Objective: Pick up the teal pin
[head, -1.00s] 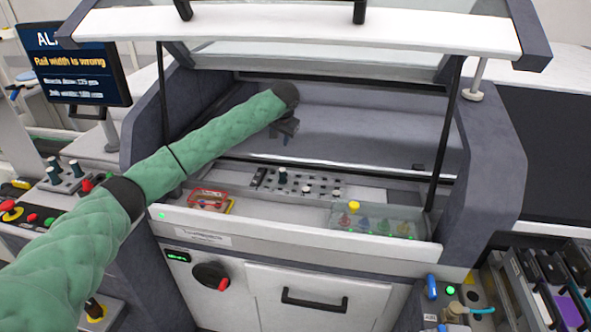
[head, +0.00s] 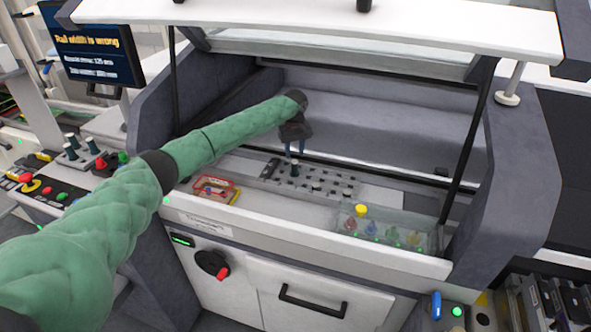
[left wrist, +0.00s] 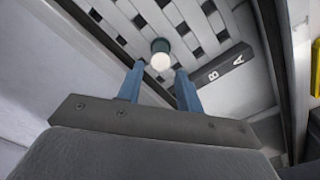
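A pin with a pale round top and a dark, teal-looking side (left wrist: 160,56) stands in a slotted grey plate (left wrist: 204,40) in the left wrist view. In the head view a small pin (head: 294,169) stands on the same plate (head: 330,190) inside the open machine, its colour unclear. My left gripper (head: 294,152) points down just above it. In the left wrist view its two blue fingers (left wrist: 160,69) are apart with nothing between them. The pin shows just beyond the tips, roughly centred. My right gripper is out of view.
A red-framed box (head: 215,188) lies left of the plate, and a clear tray (head: 388,232) with coloured pieces lies to its right. The raised hood (head: 330,28) is overhead. Two dark teal-looking knobs (head: 71,147) stand on the left panel. A screen (head: 92,42) reads "Rail width is wrong".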

